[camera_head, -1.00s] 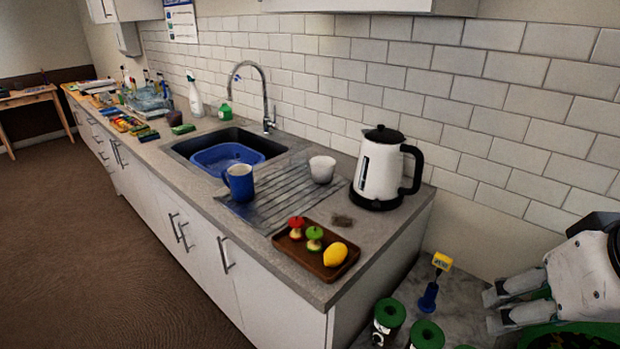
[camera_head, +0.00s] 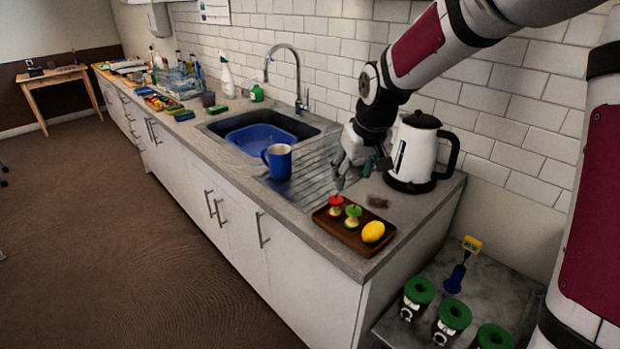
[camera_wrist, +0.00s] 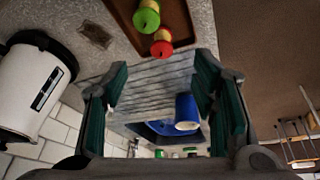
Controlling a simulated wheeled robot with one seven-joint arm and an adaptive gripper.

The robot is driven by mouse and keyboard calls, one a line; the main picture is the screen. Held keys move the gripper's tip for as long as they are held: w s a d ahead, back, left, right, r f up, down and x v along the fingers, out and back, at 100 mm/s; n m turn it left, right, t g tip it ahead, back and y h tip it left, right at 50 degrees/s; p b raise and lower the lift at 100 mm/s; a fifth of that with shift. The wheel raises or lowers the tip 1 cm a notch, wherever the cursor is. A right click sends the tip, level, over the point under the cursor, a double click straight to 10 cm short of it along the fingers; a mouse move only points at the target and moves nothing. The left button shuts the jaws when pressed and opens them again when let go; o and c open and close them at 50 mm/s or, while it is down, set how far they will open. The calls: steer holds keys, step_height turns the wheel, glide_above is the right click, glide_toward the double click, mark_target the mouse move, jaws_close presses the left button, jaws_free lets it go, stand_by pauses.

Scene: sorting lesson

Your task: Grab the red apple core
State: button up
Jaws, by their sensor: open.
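The red apple core (camera_head: 336,205) stands upright on a brown wooden tray (camera_head: 343,236) at the front end of the counter, left of the green apple core (camera_head: 353,215) and the yellow lemon (camera_head: 373,231). In the wrist view the red apple core (camera_wrist: 161,46) lies beyond the fingertips, near the top middle, below the green one (camera_wrist: 146,18). My gripper (camera_head: 362,180) is above the drainboard, behind the tray and left of the kettle. Its jaws (camera_wrist: 160,85) are apart with nothing held between them.
The white kettle (camera_head: 416,150) stands close to the right of my gripper. A blue mug (camera_head: 277,161) is on the drainboard to the left, by the sink (camera_head: 258,135). A brown patch (camera_head: 377,201) lies behind the tray. Green-lidded containers (camera_head: 419,291) stand lower right.

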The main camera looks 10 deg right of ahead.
mark_target(338, 201)
steer(key=x, duration=0.3)
steer(key=w+x, duration=0.1)
steer(key=x, duration=0.7)
steer(key=shift+w+r, duration=0.15)
steer(key=shift+w, duration=0.2)
steer(key=shift+a+x, duration=0.15)
steer(key=shift+x, duration=1.3)
steer(key=shift+a+x, duration=0.15)
steer(key=shift+x, duration=1.25)
steer(key=shift+s, duration=0.2)
steer(key=c, duration=1.1)
